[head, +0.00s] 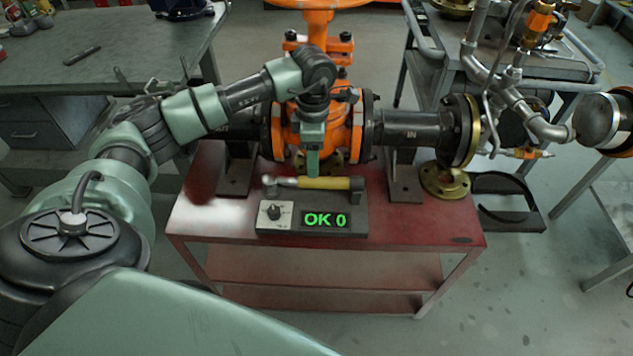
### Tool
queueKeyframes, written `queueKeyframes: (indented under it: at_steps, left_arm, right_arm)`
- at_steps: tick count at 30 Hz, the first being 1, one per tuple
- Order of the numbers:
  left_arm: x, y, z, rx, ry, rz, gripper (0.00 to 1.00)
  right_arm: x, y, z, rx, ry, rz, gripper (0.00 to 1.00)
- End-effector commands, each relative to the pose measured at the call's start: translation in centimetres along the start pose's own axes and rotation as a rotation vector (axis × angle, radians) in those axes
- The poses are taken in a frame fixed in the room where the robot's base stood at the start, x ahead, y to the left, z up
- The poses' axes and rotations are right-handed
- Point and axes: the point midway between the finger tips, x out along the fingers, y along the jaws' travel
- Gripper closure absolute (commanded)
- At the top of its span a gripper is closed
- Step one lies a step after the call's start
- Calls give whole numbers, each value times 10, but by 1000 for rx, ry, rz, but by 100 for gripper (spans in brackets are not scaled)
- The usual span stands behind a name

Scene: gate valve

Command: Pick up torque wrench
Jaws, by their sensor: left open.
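The torque wrench (322,183) has a yellow handle and a metal head at its left end. I cannot tell whether the fingers touch the handle. My right gripper is out of view.
A red cart (430,222) carries the stand. Behind the wrench, an orange gate valve (357,130) with black flanged pipes sits close to my left arm. A brass flange (445,184) lies at right. A grey workbench (110,50) stands at left.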

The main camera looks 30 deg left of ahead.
Motion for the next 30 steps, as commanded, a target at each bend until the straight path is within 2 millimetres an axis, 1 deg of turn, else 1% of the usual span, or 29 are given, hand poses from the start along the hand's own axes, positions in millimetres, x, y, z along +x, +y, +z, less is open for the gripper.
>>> queueKeyframes:
  at_steps: [8,13,16,19,25,26,27,29,30]
  left_arm:
    - [30,-1,1,-1,3,-4,46]
    - [56,-1,6,0,3,-6,46]
    - [69,0,6,-1,2,-4,46]
    - [75,-1,6,0,1,-4,46]
    - [76,0,6,0,0,-2,46]
    - [76,0,6,0,0,-2,49]
    - [75,0,6,0,0,-2,60]
    - [75,0,6,0,0,-2,77]
    - [75,0,6,0,0,-2,88]
  right_arm:
    - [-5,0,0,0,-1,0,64]
    - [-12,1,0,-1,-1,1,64]
    - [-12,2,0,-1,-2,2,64]
    - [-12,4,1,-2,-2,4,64]
    - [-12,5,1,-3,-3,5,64]
    - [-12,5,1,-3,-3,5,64]
    - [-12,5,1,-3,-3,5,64]
    - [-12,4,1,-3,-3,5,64]
    - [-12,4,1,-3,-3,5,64]
